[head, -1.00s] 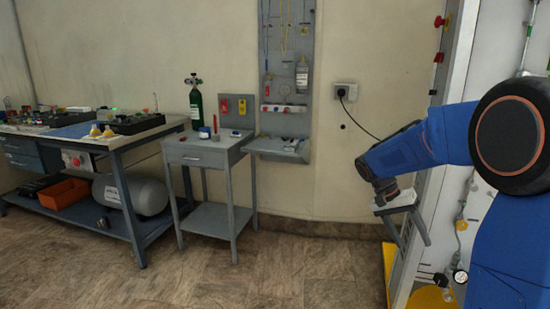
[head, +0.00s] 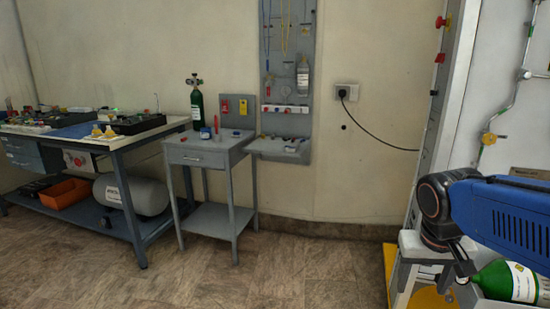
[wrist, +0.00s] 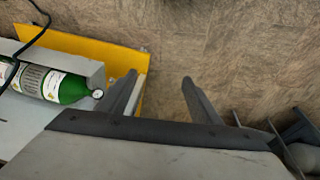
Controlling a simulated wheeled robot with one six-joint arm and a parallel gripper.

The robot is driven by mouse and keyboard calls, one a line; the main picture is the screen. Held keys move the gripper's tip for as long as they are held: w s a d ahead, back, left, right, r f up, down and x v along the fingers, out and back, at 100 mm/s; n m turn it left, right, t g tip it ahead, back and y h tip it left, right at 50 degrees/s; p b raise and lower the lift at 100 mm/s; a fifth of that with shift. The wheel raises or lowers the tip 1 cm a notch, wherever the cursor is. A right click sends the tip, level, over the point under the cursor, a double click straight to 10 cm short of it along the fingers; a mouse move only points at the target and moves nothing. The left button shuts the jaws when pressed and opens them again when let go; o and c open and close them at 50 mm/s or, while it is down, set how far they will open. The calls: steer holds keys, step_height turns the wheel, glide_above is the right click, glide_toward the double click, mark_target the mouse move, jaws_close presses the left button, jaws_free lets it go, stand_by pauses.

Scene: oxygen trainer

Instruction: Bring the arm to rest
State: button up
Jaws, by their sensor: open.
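My blue arm (head: 505,215) reaches in from the right edge of the head view and is folded low beside the white panel. My gripper shows in the wrist view (wrist: 160,90) with its two dark fingers apart and nothing between them. Below and beyond the fingers is bare floor. In the head view the fingers are mostly hidden by the wrist and the picture's edge.
A green cylinder (head: 510,281) lies close under my arm and also shows in the wrist view (wrist: 64,86). A yellow base plate (wrist: 108,55) borders it. A grey side table (head: 212,155) and blue workbench (head: 120,137) stand left. Floor between is clear.

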steer(key=s+a+f+n+t+y, duration=0.1)
steer(key=s+a+f+n+t, duration=0.1)
steer(key=s, duration=0.5)
steer(key=shift+s+a+t+y, duration=0.15)
steer(key=shift+a+t+y, duration=0.2)
steer(key=shift+a, duration=0.35)
